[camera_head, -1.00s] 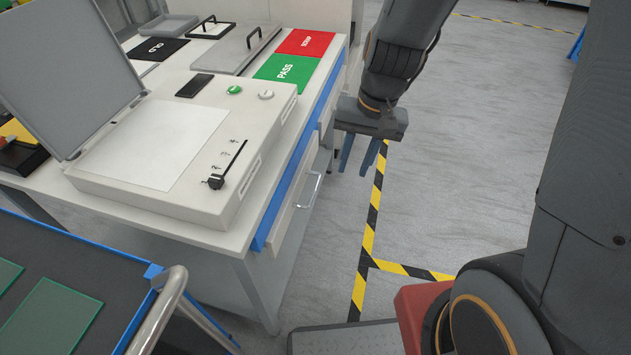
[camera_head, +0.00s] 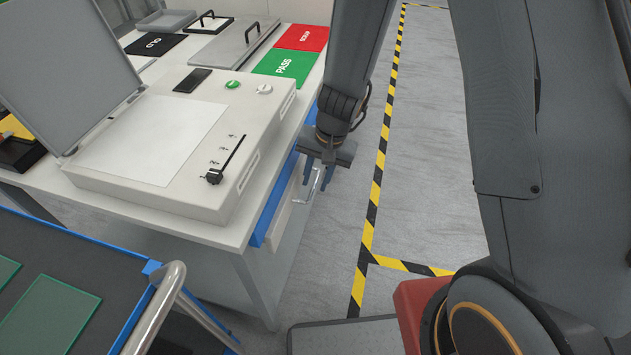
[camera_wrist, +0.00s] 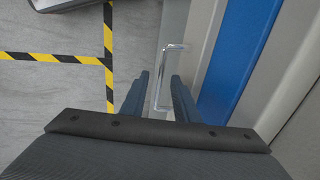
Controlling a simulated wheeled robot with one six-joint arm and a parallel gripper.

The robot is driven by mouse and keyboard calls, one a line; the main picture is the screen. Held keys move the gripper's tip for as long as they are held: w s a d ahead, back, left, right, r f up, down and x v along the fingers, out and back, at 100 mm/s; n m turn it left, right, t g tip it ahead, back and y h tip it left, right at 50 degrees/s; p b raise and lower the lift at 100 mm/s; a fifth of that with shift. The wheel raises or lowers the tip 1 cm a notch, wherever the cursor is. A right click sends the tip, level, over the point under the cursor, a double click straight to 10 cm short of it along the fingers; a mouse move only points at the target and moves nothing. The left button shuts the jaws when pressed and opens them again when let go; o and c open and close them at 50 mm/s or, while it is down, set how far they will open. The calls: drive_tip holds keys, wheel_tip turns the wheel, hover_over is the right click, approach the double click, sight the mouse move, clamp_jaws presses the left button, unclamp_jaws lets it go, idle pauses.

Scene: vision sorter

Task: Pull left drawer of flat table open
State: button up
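The flat table (camera_head: 195,238) stands at the left in the head view, with a blue strip along its edge. A drawer front (camera_head: 279,222) shows below the strip and carries a silver bar handle (camera_head: 308,188). In the wrist view the handle (camera_wrist: 158,78) lies ahead, between the two fingers. My gripper (camera_head: 317,186) is open, with its blue fingers (camera_wrist: 158,98) apart on either side of the handle. Whether a finger touches the handle cannot be told. The drawer looks closed, though my gripper hides part of it.
A light box (camera_head: 225,185) with an open lid sits on the table. Green PASS (camera_head: 287,64) and red mats (camera_head: 302,38) lie behind it. A cart (camera_head: 120,262) with a metal rail stands at front left.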

drive_tip(key=shift+a+f, duration=0.1)
drive_tip(key=shift+f, duration=0.35)
drive_tip(key=shift+c, duration=0.4)
clamp_jaws()
